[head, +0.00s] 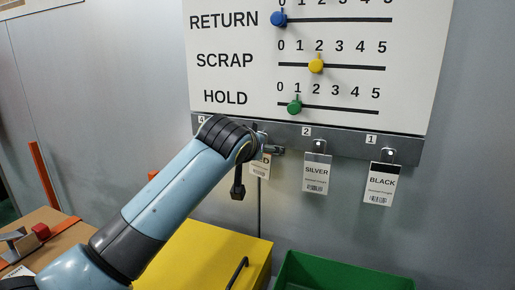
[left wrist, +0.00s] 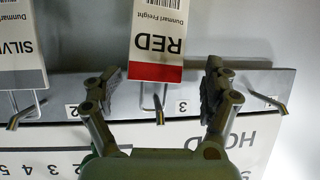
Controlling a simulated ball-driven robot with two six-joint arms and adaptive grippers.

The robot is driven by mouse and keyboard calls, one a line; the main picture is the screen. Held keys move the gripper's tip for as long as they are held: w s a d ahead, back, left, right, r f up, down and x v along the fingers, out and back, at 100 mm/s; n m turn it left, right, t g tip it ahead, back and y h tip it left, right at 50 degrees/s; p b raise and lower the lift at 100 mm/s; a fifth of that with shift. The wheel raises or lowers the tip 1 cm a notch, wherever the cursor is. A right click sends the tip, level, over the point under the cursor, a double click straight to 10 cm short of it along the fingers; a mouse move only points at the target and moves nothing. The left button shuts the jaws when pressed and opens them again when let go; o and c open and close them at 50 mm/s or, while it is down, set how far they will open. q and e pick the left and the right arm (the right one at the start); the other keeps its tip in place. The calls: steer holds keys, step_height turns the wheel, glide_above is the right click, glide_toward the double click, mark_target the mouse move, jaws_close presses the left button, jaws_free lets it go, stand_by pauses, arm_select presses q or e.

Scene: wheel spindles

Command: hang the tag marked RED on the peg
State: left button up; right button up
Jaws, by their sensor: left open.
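The RED tag (left wrist: 156,40), white with a red band, shows upside down in the left wrist view. It appears to hang on the wire peg (left wrist: 160,117) by the number 3. My left gripper (left wrist: 162,78) is open, with one finger on each side of the tag's red end and gaps between. In the head view, my left gripper (head: 265,148) is at the rail and my arm hides most of the tag; only its lower part (head: 260,167) with a "D" shows. My right gripper is not in view.
The SILVER tag (head: 316,173) hangs at 2 and the BLACK tag (head: 381,184) at 1 on the metal rail (head: 345,145). A bare peg (left wrist: 268,101) is beside 3. Above is a board (head: 420,70) with colored sliders. Below are a yellow box (head: 205,255) and green bin (head: 340,272).

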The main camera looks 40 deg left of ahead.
arm_select(q)
steer(key=v, duration=1.2)
steer(key=shift+f, duration=0.1)
